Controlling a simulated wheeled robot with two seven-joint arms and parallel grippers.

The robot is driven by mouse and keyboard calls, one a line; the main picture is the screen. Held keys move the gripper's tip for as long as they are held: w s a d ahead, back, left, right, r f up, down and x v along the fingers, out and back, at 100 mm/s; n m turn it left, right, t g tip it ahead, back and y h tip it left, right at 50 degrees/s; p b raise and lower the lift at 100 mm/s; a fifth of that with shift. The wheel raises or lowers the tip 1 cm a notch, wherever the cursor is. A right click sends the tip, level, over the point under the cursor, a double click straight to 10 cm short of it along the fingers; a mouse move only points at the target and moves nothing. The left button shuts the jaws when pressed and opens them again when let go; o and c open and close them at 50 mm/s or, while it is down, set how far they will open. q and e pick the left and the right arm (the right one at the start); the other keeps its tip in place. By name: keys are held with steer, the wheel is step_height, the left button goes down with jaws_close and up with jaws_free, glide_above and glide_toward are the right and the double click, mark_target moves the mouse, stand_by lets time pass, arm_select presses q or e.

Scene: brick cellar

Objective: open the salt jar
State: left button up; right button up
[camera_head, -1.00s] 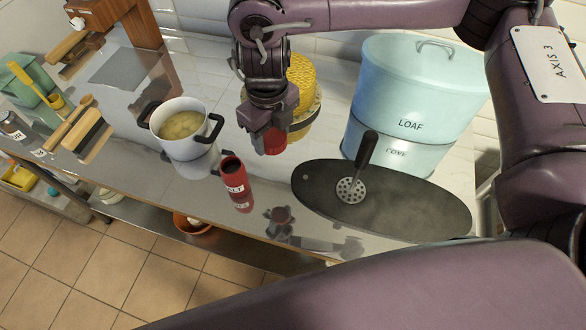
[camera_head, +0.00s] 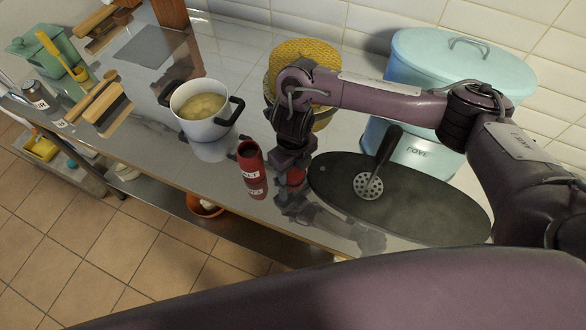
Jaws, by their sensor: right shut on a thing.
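The salt jar (camera_head: 251,156) is a red cylinder with a white label. It stands upright on the shiny steel counter, its dark, open-looking top facing up, and its reflection shows below it. My right gripper (camera_head: 293,172) is just right of the jar, low over the counter. It is shut on a small red piece that looks like the jar's lid (camera_head: 297,177), apart from the jar. The fingers hide part of the lid, and I cannot tell whether it touches the counter. My left gripper is not in view.
A dark oval board (camera_head: 430,205) with a slotted utensil (camera_head: 369,186) lies right of the gripper. A white pot (camera_head: 207,128) of yellowish food stands behind left. The counter's front edge is near the jar.

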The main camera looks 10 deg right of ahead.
mark_target(293, 170)
steer(key=shift+f, duration=0.25)
steer(key=shift+f, duration=0.2)
steer(key=o, duration=0.8)
steer(key=shift+w+r, duration=0.1)
steer(key=shift+r, duration=0.4)
steer(key=shift+r+p, duration=0.6)
steer(key=shift+r, duration=5.1)
